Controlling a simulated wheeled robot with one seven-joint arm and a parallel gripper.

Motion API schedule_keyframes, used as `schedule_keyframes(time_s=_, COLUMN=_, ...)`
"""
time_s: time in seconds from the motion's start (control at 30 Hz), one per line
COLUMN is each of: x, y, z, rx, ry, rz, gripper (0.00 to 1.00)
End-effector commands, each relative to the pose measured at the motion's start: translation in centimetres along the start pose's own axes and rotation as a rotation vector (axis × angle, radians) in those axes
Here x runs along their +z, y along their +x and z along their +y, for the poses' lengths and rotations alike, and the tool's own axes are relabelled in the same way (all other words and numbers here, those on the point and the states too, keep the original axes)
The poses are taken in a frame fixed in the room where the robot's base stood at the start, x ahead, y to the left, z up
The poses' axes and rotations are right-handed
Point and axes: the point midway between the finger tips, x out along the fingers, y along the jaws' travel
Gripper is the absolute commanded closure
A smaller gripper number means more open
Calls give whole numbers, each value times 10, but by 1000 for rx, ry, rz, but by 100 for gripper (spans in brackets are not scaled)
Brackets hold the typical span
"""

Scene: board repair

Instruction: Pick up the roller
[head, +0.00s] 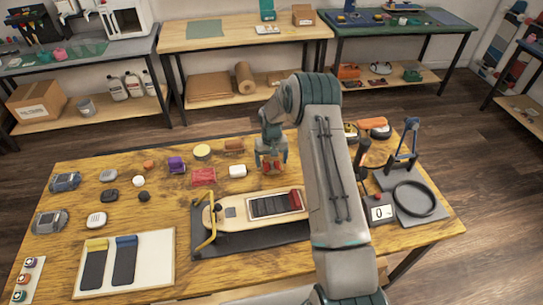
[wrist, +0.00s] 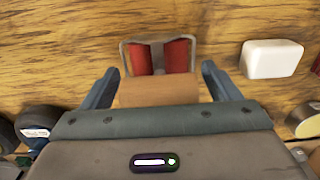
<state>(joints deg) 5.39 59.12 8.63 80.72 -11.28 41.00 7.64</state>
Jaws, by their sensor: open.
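The roller (wrist: 160,91) shows in the wrist view as a tan wooden handle with red parts and a grey metal frame beyond it. In the head view its red part (head: 268,167) shows on the wooden table, below my gripper (head: 271,159). My gripper (wrist: 160,70) is open, pointing down. In the wrist view its two blue-grey fingers stand on either side of the wooden handle, with a gap on each side. The near end of the handle is hidden behind the gripper body. Whether the fingers are at the handle's height I cannot tell.
A white block (wrist: 271,59) lies right of the roller in the wrist view; it is left of it in the head view (head: 238,171). A skateboard deck (head: 230,212) lies in front on a dark mat. A red cloth-like piece (head: 203,176) and a brown block (head: 234,145) are near.

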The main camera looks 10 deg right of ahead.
Motion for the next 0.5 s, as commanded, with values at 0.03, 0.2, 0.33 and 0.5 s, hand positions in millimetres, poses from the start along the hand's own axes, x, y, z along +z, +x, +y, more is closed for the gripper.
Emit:
schedule_keyframes(time_s=0.03, x=0, y=3, z=0, rx=0, ry=0, rz=-1, gripper=17)
schedule_keyframes(time_s=0.2, x=0, y=5, z=0, rx=0, ry=0, rz=0, gripper=17)
schedule_keyframes(time_s=0.33, x=0, y=5, z=0, rx=0, ry=0, rz=0, gripper=25)
schedule_keyframes(time_s=0.5, x=0, y=5, z=0, rx=0, ry=0, rz=0, gripper=59)
